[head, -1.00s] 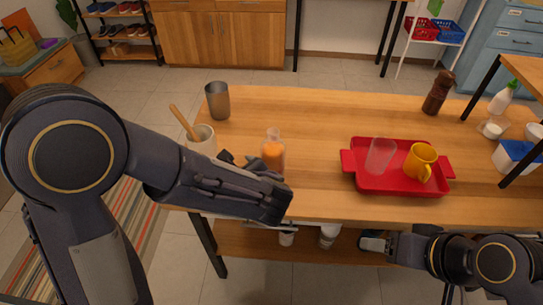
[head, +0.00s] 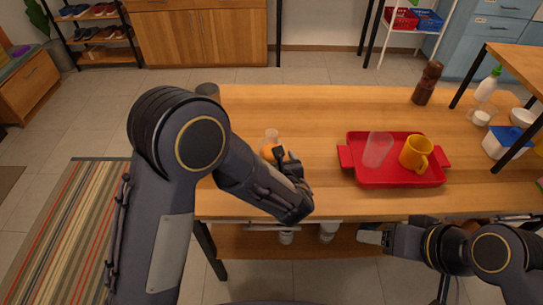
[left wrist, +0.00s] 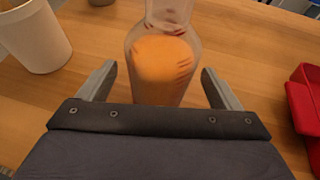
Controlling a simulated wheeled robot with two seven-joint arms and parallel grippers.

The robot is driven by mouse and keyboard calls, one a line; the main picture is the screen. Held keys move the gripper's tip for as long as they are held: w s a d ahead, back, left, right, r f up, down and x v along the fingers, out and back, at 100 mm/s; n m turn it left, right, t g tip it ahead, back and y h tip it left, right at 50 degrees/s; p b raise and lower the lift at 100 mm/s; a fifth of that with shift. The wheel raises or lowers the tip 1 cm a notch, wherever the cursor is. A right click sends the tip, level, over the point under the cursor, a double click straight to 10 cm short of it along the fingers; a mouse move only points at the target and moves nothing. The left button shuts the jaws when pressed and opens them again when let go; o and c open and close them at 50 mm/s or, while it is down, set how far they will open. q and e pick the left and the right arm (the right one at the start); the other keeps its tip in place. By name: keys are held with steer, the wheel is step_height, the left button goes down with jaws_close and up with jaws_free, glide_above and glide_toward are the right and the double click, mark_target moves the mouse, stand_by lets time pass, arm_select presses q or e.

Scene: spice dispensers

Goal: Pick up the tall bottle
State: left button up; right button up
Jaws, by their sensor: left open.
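A clear bottle with a narrow neck and orange contents (head: 271,138) stands on the wooden table; my left gripper partly hides its lower part in the head view. In the left wrist view the bottle (left wrist: 162,62) is upright, just beyond and between the spread fingers of my left gripper (left wrist: 158,82). The left gripper (head: 280,154) is open, with visible gaps between both fingers and the bottle. My right gripper (head: 364,236) is low by the table's front edge, away from the bottle; its jaws are too small to read.
A red tray (head: 400,180) with a clear cup (head: 378,148) and yellow mug (head: 415,153) lies to the right. A brown mill (head: 427,82) stands behind it. A white cup (left wrist: 35,35) is left of the bottle. The table's back middle is clear.

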arm_select(q)
steer(key=shift+x, duration=1.15)
steer(key=c, duration=1.4)
steer(key=shift+r, duration=0.3)
steer(key=shift+s+d+r, duration=1.15)
steer(key=shift+s+r, duration=0.85)
steer(key=shift+r, duration=0.05)
steer(key=shift+s+d+r, duration=1.15)
steer(key=shift+s+r, duration=0.8)
steer(key=shift+r, duration=0.15)
steer(key=shift+s+d+r, duration=1.15)
steer(key=shift+s+r, duration=0.85)
steer(key=shift+r, duration=0.05)
